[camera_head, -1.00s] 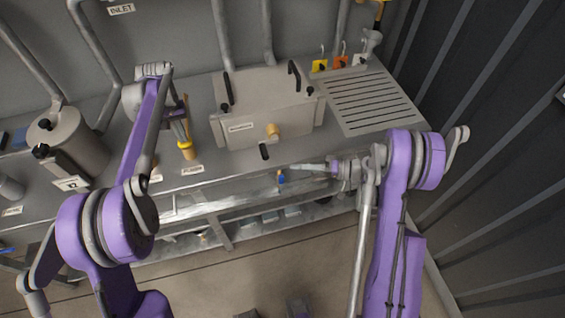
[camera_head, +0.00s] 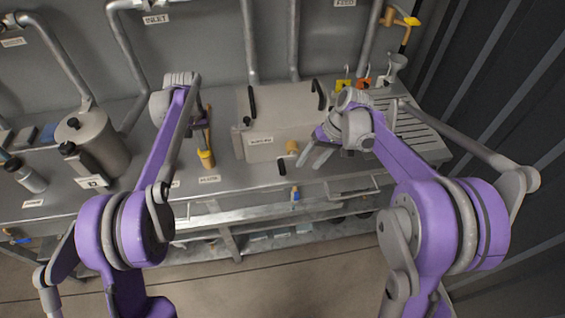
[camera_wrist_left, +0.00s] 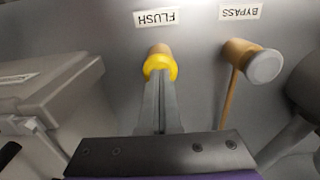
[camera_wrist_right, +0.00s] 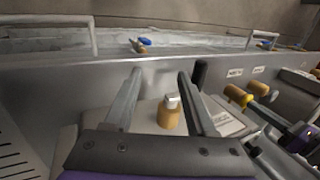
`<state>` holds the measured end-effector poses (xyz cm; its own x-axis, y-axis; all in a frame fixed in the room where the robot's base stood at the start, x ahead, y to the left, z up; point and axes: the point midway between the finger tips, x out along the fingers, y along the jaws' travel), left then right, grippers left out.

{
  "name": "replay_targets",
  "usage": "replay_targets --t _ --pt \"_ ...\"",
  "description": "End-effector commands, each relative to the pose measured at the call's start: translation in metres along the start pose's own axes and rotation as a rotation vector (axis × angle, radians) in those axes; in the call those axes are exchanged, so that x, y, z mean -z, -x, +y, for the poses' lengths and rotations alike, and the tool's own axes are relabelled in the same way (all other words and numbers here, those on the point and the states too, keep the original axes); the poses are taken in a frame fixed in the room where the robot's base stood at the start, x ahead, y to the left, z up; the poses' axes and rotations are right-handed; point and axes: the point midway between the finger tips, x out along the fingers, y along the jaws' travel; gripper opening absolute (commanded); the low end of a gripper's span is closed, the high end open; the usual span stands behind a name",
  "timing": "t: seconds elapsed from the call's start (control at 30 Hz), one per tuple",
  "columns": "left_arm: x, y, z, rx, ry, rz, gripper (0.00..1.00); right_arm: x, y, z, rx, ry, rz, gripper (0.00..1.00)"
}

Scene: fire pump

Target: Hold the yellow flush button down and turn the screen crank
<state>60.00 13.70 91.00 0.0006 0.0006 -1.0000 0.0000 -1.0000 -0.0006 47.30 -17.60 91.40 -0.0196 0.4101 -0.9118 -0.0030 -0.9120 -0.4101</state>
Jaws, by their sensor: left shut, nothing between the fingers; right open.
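The yellow flush button (camera_head: 206,159) sticks out below its FLUSH label in the left wrist view (camera_wrist_left: 160,62). My left gripper (camera_wrist_left: 160,78) is shut and empty, its fingertips at the button; whether they press it in I cannot tell. A wooden knob (camera_head: 292,147), apparently the screen crank's handle, is on the front of the grey box (camera_head: 280,108). In the right wrist view the knob (camera_wrist_right: 169,113) lies between the fingers of my right gripper (camera_wrist_right: 160,75). That gripper is open, and the fingers look apart from the knob.
A bypass handle (camera_wrist_left: 262,65) is close beside the flush button. A grey canister (camera_head: 92,140) stands at the left. A slotted drain board (camera_head: 415,130) and yellow and orange tags (camera_head: 343,85) are right of the box. A black handle (camera_wrist_right: 200,74) is near my right fingers.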

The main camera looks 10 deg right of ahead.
Motion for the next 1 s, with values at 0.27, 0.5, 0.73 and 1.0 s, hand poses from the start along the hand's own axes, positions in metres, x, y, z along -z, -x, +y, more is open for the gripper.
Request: replay_targets --t 0.27,0.5,0.73,1.0 --pt "0.000 -0.001 0.000 0.000 0.000 0.000 0.00 0.011 0.049 -0.092 -0.296 -0.002 -0.011 0.56" --pt "0.000 -0.001 0.000 0.000 0.000 0.000 0.00 0.010 0.067 -0.117 -0.384 0.000 0.019 0.56" --pt "0.000 -0.001 0.000 0.000 0.000 -0.001 0.00 0.011 0.038 -0.105 -0.388 -0.001 0.021 0.56" --pt "0.000 -0.001 0.000 0.000 0.000 -0.001 0.00 0.013 -0.012 -0.084 -0.387 -0.001 0.021 0.56"
